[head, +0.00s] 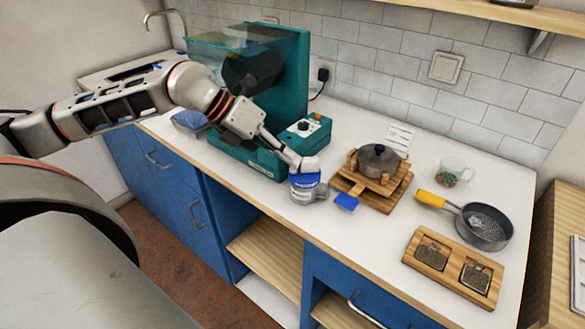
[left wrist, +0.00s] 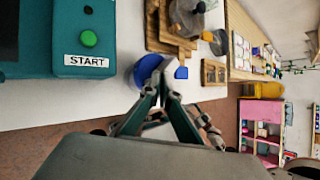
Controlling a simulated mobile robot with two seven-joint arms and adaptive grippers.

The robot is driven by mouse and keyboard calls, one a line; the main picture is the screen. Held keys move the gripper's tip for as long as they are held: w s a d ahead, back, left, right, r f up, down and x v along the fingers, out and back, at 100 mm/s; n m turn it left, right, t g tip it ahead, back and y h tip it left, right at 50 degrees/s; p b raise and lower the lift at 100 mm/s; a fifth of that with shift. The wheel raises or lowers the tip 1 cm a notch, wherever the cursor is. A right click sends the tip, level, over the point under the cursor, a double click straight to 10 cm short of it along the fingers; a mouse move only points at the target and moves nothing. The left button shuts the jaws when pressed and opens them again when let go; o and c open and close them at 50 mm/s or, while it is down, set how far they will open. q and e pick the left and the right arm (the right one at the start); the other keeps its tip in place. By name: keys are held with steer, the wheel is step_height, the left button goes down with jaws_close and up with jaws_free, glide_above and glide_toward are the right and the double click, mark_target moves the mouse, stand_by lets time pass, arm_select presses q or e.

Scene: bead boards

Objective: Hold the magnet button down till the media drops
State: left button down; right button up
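A teal machine (head: 300,75) with a dark drum under a clear cover stands at the back left of the counter. Its control box (head: 303,131) carries a red button and a dark knob; the left wrist view shows a green button (left wrist: 89,39) labelled START. No magnet label is readable. My right gripper is out of view.
A lidded grey pot (head: 379,158) sits on wooden boards right of the cup, with a blue square piece (head: 346,202) in front. Farther right are a glass mug (head: 453,172), a yellow-handled pan (head: 485,227) and a wooden tray (head: 472,287). The counter's front edge is close to the cup.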

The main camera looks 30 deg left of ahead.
arm_select(q)
steer(key=shift+s+d+f+b, duration=0.1)
steer(key=shift+s+f+b, duration=0.1)
steer(key=shift+f, duration=0.3)
steer(key=shift+s+f+b, duration=0.1)
steer(key=shift+s+f, duration=0.05)
steer(key=shift+f, duration=0.3)
steer(key=shift+w, duration=0.25)
stand_by(0.5)
steer(key=shift+w+r, duration=0.1)
steer(key=shift+r, duration=0.15)
stand_by(0.6)
steer(key=shift+r, duration=0.1)
steer(key=shift+r+p, duration=0.35)
steer(key=shift+r, duration=0.05)
steer(key=shift+r+p, duration=0.35)
steer(key=shift+r, duration=0.35)
steer(key=shift+r+p, duration=1.65)
steer(key=shift+r, duration=0.9)
